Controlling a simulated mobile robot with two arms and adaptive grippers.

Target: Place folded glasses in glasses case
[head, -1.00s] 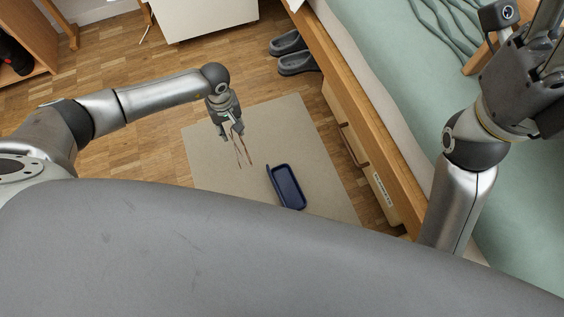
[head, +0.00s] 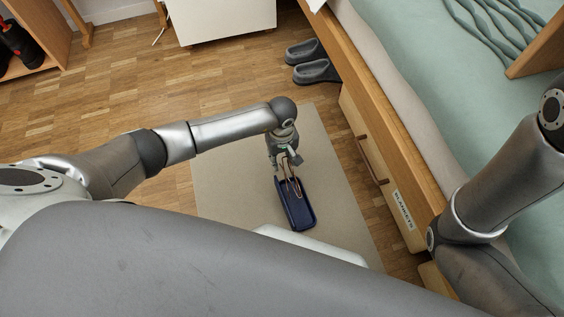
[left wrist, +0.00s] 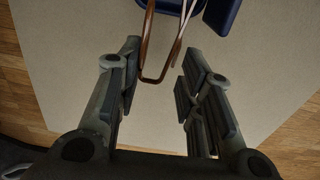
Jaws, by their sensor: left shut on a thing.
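The blue glasses case (head: 302,218) lies open on the beige mat, below my left gripper in the head view. Part of it shows at the top of the left wrist view (left wrist: 222,14). The thin brown folded glasses (head: 294,189) are in my left gripper (head: 287,168), over the case. In the left wrist view their brown frame (left wrist: 146,47) shows between the fingers and reaches toward the case. Whether the glasses touch the case is not clear. The gripper hides the far end of the case. My right arm is at the right, with its gripper out of the picture.
The beige mat (head: 235,190) has free room around the case. A bed with a wooden side and drawer (head: 372,160) stands to the right. Dark slippers (head: 316,70) and a white cabinet (head: 220,22) are farther back on the wooden floor.

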